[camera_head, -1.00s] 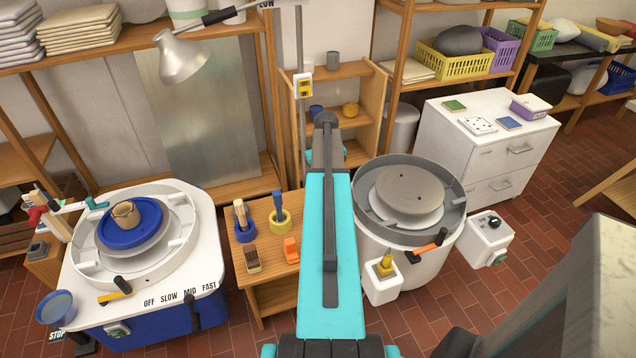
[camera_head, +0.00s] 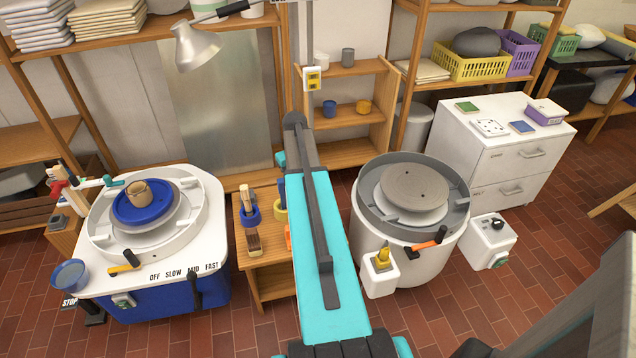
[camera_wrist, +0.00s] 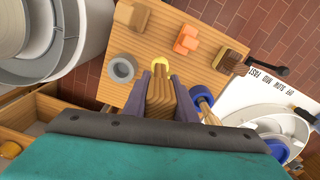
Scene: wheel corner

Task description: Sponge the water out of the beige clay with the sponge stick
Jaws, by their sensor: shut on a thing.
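The beige clay (camera_head: 138,193) is a small hollow pot on the blue disc (camera_head: 160,212) of the left wheel. Whether water lies in it is too small to see. My gripper (camera_wrist: 163,85) is over the small wooden table, well right of the clay. It is shut on a tan wooden piece (camera_wrist: 160,100), seemingly the sponge stick. A yellow round shape (camera_wrist: 161,62) shows beyond its far end; I cannot tell whether it is sponge or a holder. In the head view my arm hides the gripper.
The small wooden table (camera_head: 262,285) bears a blue holder (camera_head: 252,214) with a brush, a grey ring (camera_wrist: 122,68) and an orange block (camera_wrist: 186,40). A grey wheel (camera_head: 455,205) stands right of my arm. A lamp (camera_head: 197,45) hangs above. Tiled floor is open in front.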

